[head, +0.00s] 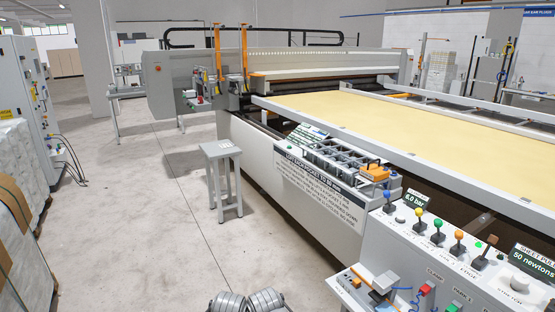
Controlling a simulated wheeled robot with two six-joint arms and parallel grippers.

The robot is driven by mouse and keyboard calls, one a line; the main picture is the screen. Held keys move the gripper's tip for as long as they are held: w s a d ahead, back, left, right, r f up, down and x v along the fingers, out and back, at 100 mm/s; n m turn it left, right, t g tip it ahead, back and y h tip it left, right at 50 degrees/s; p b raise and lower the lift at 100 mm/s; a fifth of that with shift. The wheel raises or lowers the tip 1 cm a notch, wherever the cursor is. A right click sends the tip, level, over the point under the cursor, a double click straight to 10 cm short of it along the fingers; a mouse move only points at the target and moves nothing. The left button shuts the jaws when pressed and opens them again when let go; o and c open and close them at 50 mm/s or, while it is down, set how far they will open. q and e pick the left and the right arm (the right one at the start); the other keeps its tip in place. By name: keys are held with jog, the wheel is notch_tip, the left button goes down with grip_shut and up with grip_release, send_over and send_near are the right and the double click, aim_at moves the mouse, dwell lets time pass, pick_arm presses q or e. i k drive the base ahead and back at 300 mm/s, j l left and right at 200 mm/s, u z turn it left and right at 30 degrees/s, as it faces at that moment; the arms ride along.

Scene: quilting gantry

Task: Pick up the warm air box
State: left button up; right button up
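I cannot tell for certain which thing is the warm air box, as no readable label names it. An orange-topped block (375,172) sits at the right end of a rack of dark compartments (338,158) on the machine's near side. A small grey device with an orange part (381,284) stands on a white ledge at the bottom, left of the control panel. Two grey ribbed metallic shapes (247,302) are cut off at the bottom edge, and I cannot tell what they are. Neither of my grippers can be made out.
A control panel (455,245) with coloured levers fills the lower right. The long machine bed (420,125) carries yellow sheet. A grey stool (222,176) stands on the floor left of the machine. Wrapped stacks (20,165) and cabinets line the left. The floor between is clear.

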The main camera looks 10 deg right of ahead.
aim_at(373, 172)
jog(key=i, duration=1.2)
jog(key=i+z, duration=0.2)
jog(key=i+j+z, duration=0.2)
jog(key=i, duration=0.25)
jog(key=i+z, duration=0.15)
jog(key=z, duration=0.25)
jog(key=i+z, duration=0.15)
jog(key=z, duration=0.25)
jog(key=i+j+z, duration=0.15)
jog(key=z, duration=0.25)
